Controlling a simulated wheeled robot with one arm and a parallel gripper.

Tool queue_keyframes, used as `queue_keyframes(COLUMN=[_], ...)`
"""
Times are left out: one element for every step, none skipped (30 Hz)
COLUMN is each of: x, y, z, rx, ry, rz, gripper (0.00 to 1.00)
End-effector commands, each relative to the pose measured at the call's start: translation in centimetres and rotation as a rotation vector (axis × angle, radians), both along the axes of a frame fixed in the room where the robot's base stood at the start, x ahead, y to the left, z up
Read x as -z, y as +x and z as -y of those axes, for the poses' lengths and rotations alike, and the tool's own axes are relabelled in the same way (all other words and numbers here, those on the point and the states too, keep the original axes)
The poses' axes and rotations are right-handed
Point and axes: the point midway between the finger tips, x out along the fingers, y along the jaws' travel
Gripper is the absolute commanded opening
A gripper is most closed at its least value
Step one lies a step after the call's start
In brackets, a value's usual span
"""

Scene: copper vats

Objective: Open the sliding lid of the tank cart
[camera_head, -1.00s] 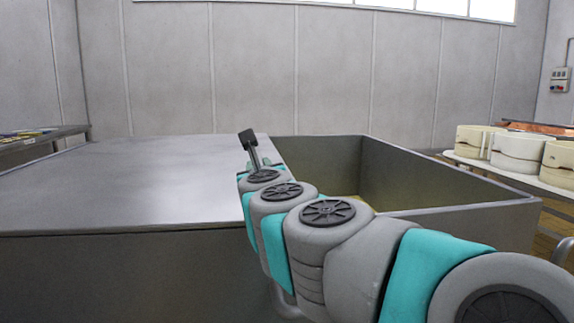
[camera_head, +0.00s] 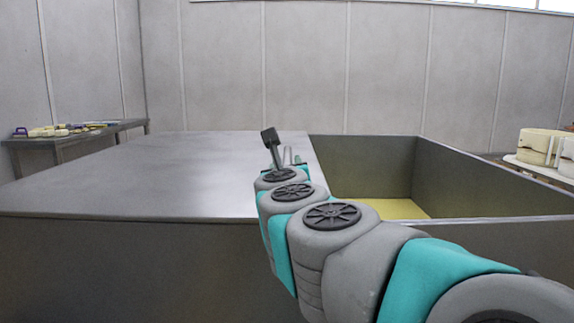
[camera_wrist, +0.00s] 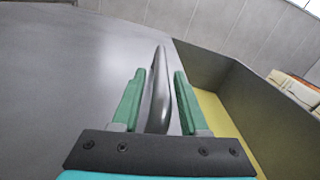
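The tank cart (camera_head: 120,265) is a large grey metal box in front of me. Its flat grey sliding lid (camera_head: 150,185) covers the left part. The right part is open and shows a yellow surface inside (camera_head: 395,208). A slim grey handle (camera_wrist: 159,90) stands along the lid's right edge in the wrist view. My gripper (camera_wrist: 157,95) has its two green fingers on either side of this handle, with narrow gaps showing. In the head view my arm reaches over the cart's near wall and hides most of the handle and the fingers.
A grey table (camera_head: 75,140) with small coloured objects stands at the back left. Pale round moulds (camera_head: 537,147) sit on a white table (camera_head: 545,172) at the right. A panelled wall (camera_head: 390,70) closes the back.

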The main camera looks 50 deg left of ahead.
Motion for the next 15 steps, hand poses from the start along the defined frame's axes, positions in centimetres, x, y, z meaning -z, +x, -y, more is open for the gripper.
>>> queue_keyframes(x=[-0.01,-0.01,0.00,0.01,0.01,0.01,0.02,0.01,0.01,0.02,0.03,0.02,0.04,0.04,0.05], y=[0.02,0.02,0.03,0.03,0.04,0.05,0.05,0.05,0.05,0.04,0.00,-0.06,-0.12,-0.20,-0.34], z=[0.02,0.02,0.03,0.02,0.02,0.03,0.03,0.04,0.04,0.06,0.08,0.15,0.21,0.31,0.47], rx=[0.000,0.000,0.001,0.001,0.001,0.001,0.001,0.001,0.001,0.001,0.001,0.001,0.001,0.001,0.001], ry=[0.000,0.000,0.001,0.001,0.001,0.001,0.001,0.001,0.001,0.001,0.000,0.001,0.000,0.001,0.001], rz=[0.000,0.000,-0.001,-0.001,-0.001,-0.001,-0.001,-0.001,-0.001,-0.001,-0.001,-0.001,-0.001,-0.001,-0.001], gripper=[0.51,0.54,0.55,0.55,0.55,0.55,0.55,0.55,0.55,0.55,0.55,0.55,0.55,0.55,0.55])
